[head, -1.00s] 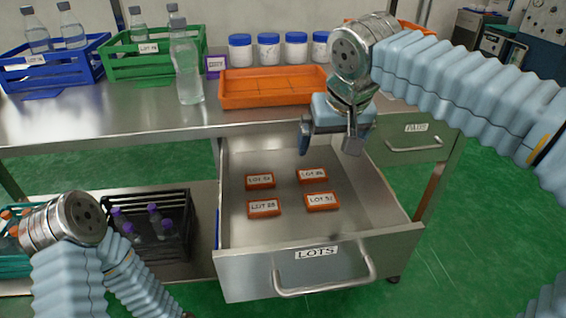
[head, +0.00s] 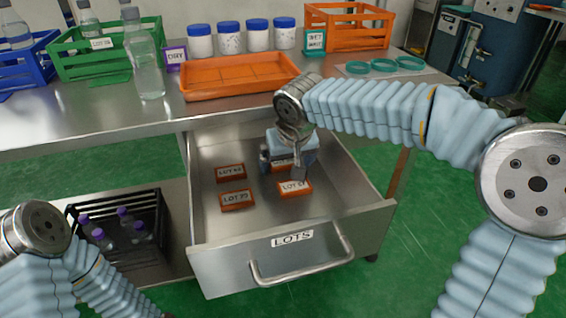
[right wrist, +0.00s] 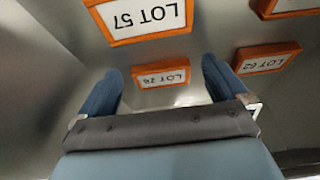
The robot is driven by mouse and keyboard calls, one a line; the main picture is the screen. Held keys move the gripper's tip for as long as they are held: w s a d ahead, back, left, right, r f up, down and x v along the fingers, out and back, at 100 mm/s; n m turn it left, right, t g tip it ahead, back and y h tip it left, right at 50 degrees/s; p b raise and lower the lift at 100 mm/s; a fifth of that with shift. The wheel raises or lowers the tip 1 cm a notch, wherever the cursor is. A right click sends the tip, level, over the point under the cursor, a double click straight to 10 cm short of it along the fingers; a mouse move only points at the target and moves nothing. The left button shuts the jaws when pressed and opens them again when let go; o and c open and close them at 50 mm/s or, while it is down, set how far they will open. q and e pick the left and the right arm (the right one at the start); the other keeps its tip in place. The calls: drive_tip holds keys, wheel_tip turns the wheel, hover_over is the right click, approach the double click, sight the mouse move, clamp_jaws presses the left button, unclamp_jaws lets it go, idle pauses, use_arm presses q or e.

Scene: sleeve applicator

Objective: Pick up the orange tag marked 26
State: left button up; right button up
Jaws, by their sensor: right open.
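The orange tag marked 26 (right wrist: 160,75) lies flat on the drawer floor. In the right wrist view it shows upside down between the two fingertips. In the head view it is the back right tag (head: 279,163), partly hidden by my right gripper. My right gripper (head: 284,166) is open, low in the drawer and over this tag, with one finger on each side in the right wrist view (right wrist: 162,78). I cannot tell whether the fingers touch it. My left gripper is out of view; only part of its arm shows at the lower left.
The orange tag LOT 57 (head: 294,188) lies just in front of it. Two other orange tags (head: 230,172) (head: 237,199) lie to the left. The open drawer (head: 345,200) has metal walls. An orange tray (head: 240,88) and a bottle (head: 148,75) stand on the bench above.

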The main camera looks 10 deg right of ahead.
drive_tip(key=shift+f, duration=0.15)
drive_tip(key=shift+c, duration=0.3)
drive_tip(key=c, duration=1)
